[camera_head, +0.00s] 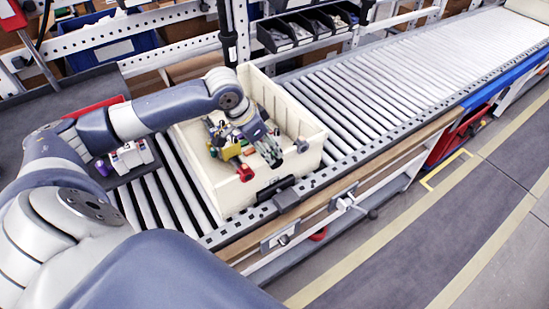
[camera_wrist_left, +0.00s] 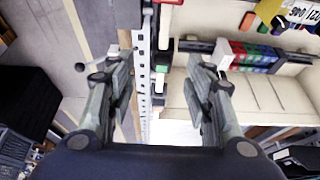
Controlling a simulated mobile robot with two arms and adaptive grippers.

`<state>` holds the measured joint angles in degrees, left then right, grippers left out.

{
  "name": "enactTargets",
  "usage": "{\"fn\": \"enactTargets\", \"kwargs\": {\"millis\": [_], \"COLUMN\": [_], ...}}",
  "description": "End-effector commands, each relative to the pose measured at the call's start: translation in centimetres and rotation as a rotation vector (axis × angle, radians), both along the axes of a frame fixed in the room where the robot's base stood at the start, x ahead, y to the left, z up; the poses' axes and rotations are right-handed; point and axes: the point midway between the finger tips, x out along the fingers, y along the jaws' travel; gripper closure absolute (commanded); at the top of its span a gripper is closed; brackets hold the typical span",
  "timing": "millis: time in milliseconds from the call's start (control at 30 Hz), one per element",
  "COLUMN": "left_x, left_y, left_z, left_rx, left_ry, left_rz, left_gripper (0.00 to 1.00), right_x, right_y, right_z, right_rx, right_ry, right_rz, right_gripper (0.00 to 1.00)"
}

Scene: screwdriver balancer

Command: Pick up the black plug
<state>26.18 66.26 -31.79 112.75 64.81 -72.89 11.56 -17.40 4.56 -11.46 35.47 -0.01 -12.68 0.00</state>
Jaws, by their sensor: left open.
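The cream bin (camera_head: 205,180) stands on the roller conveyor and holds a pile of small coloured parts. My left gripper (camera_head: 288,152) is open over the bin's right-hand part, with its fingers pointing down. In the left wrist view the open fingers (camera_wrist_left: 160,68) have nothing between them that I can see gripped. My right gripper is out of view.
A yellow part (camera_head: 229,151) and a red part (camera_head: 245,173) lie in the bin. A black block (camera_head: 275,187) sits at the conveyor's front edge by the bin. Dark parts trays (camera_head: 306,29) stand behind. The rollers (camera_head: 400,75) to the right are clear.

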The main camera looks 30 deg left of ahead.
Motion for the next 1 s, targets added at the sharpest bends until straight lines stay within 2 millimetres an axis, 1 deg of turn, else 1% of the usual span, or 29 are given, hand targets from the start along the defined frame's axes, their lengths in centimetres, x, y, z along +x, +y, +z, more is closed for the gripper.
{"fn": "enactTargets", "kwargs": {"millis": [100, 267, 467, 500, 600, 700, 900, 967, 1000], "left_x": [0.5, 0.9, 2.1, 2.3, 2.7, 2.8, 2.8, 2.8, 2.8], "left_y": [-0.2, -0.4, -0.6, -0.7, -0.8, -0.9, -0.9, -0.9, -0.9], "left_z": [-1.1, -2.0, -4.2, -4.8, -5.8, -6.2, -6.3, -6.3, -6.3], "left_rx": [0.000, -0.001, 0.000, -0.001, 0.001, 0.001, 0.002, 0.003, 0.003], "left_ry": [0.000, 0.000, 0.001, 0.002, 0.001, -0.002, -0.002, -0.001, -0.001], "left_rz": [0.000, -0.001, 0.000, -0.001, -0.001, -0.001, -0.002, -0.002, -0.002], "left_gripper": [0.53, 0.53, 0.53, 0.53, 0.53, 0.53, 0.53, 0.66, 0.75], "right_x": [0.2, 0.4, 0.5, 0.5, 0.5, 0.5, 0.5, 0.5, 0.5], "right_y": [0.0, 0.0, 0.0, 0.0, 0.0, 0.0, 0.0, 0.0, 0.0], "right_z": [0.3, 0.7, 2.0, 2.0, 2.2, 2.2, 2.2, 2.2, 2.2], "right_rx": [0.001, 0.000, 0.001, 0.001, 0.001, 0.001, 0.001, 0.001, 0.001], "right_ry": [-0.003, -0.006, -0.007, -0.007, -0.007, -0.007, -0.007, -0.007, -0.007], "right_rz": [0.000, 0.000, 0.000, 0.000, -0.001, -0.001, -0.001, 0.000, 0.000], "right_gripper": [0.60, 0.60, 0.60, 0.60, 0.60, 0.60, 0.60, 0.60, 0.60]}}
